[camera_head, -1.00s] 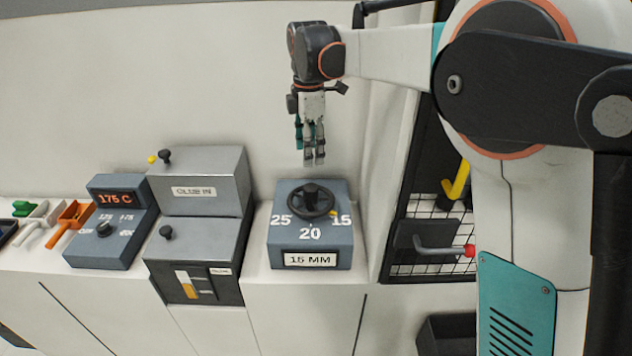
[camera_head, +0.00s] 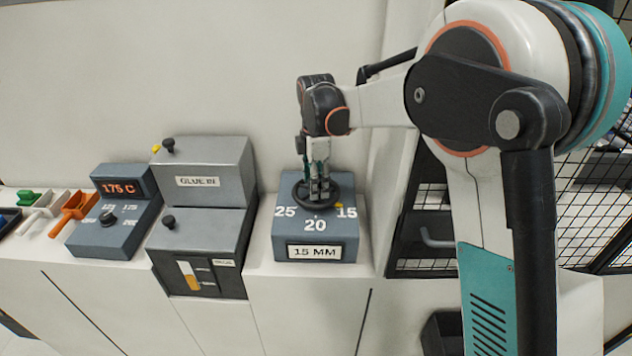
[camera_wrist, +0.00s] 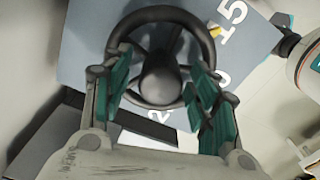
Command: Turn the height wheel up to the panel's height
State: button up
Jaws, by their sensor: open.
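The height wheel (camera_head: 331,203) is a black handwheel on top of a blue-grey box (camera_head: 345,232) marked 25, 20 and 15. A plate on the box front reads 15 MM (camera_head: 314,252). A yellow pointer on the wheel sits at the 15 mark; it also shows in the wrist view (camera_wrist: 214,30). My gripper (camera_head: 319,195) is directly over the wheel, pointing down. In the wrist view the wheel (camera_wrist: 152,14) lies under my gripper (camera_wrist: 158,85), with its hub between the two teal-padded fingers. The fingers are apart. Whether they touch the wheel I cannot tell. No panel is identifiable.
Left of the box stands a grey glue unit (camera_head: 205,175) with black knobs. Further left are a 175 C temperature box (camera_head: 112,225) and small bins (camera_head: 70,215). A black mesh rack (camera_head: 425,225) stands to the right, behind my arm.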

jog(key=c, duration=1.1)
jog(key=shift+o, duration=0.2)
jog(key=shift+m, duration=0.4)
jog(key=m, duration=1.6)
jog(key=shift+m+p, duration=0.3)
jog(key=shift+p, duration=0.1)
jog(key=m, duration=0.6)
jog(key=shift+m, duration=0.4)
